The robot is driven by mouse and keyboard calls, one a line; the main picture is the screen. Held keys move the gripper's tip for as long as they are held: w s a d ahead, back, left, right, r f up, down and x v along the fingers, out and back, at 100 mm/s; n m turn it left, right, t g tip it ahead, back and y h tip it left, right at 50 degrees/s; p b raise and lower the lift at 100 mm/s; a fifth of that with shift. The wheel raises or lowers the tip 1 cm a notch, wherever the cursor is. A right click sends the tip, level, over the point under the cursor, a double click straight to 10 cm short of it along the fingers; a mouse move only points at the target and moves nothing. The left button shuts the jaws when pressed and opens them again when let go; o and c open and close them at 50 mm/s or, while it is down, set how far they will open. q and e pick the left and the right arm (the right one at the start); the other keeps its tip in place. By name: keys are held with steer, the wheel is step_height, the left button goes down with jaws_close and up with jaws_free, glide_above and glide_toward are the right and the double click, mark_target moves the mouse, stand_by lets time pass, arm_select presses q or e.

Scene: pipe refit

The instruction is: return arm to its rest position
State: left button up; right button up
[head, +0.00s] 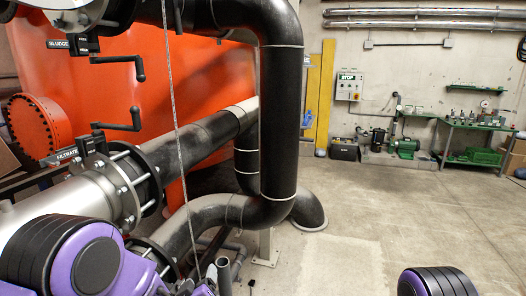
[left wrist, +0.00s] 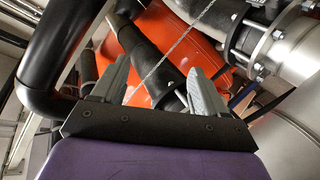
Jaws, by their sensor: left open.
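My left arm (head: 75,255), purple and black, comes in at the lower left of the head view, in front of the pipework. Its gripper (head: 205,284) is only partly visible at the bottom edge there. In the left wrist view the left gripper (left wrist: 158,86) shows two grey fingers standing well apart. Nothing is held between them; pipes and an orange surface show behind the gap. A part of my right arm (head: 435,283) shows at the bottom right of the head view. The right gripper is out of view.
Thick black pipes (head: 278,120) and a flanged grey pipe (head: 75,200) stand close to my left arm. A thin cable (head: 172,95) hangs before the orange tank (head: 110,95). Green workbenches (head: 470,128) stand at the far wall. The concrete floor (head: 400,215) on the right is clear.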

arm_select(q)
steer(key=s+a+f+g+b, duration=0.1)
steer(key=s+a+f+g, duration=0.2)
steer(key=s+f, duration=0.45)
steer(key=s+a+f+g+b, duration=0.1)
steer(key=s+a+f+g, duration=0.15)
steer(key=s+f, duration=0.45)
steer(key=s+a+f+g+b, duration=0.1)
steer(key=s+a+f+g, duration=0.1)
steer(key=s+f, duration=0.2)
steer(key=s+a+f+g+y+b, duration=0.1)
steer(key=s+f, duration=0.4)
steer(key=s, duration=0.6)
steer(key=s+a+f+g+y+b, duration=0.1)
steer(key=s+a+f+g+b, duration=0.1)
steer(key=s, duration=0.6)
step_height(320, 180, down, 3)
steer(key=shift+s+a+r+m+g, duration=0.15)
steer(key=shift+s+a+m+g, duration=0.15)
steer(key=shift+a+g, duration=0.65)
steer(key=shift+w+a+t, duration=0.1)
steer(key=shift+a+t, duration=0.1)
steer(key=shift+t, duration=0.1)
